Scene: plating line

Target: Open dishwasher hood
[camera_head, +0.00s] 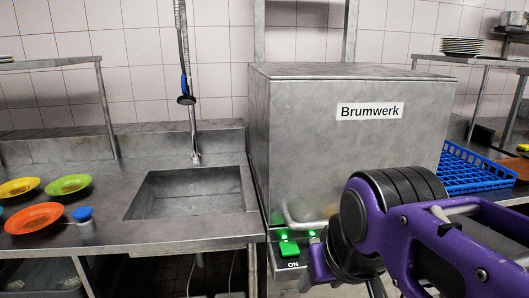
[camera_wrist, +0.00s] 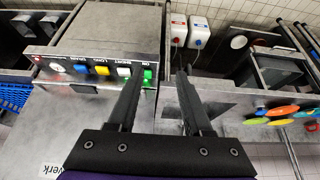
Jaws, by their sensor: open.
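The dishwasher hood (camera_head: 350,160) is a big steel box labelled "Brumwerk" in the head view. It sits down at worktop height and looks closed. Its bent bar handle (camera_head: 300,222) shows at the lower front edge, partly hidden by my purple arm. In the wrist view, the hood front (camera_wrist: 85,130) appears upside down at the lower left. My gripper (camera_wrist: 160,80) is open with nothing visible between its fingers. Its left finger overlaps the end of the button panel (camera_wrist: 100,85) near the green ON button (camera_wrist: 147,76). Contact with the handle cannot be made out.
A sink (camera_head: 190,200) lies left of the hood, with a hanging spray hose (camera_head: 185,75) above. Several coloured plates (camera_head: 35,218) and a blue-topped item (camera_head: 83,214) are on the left worktop. A blue rack (camera_head: 470,168) stands right of the hood.

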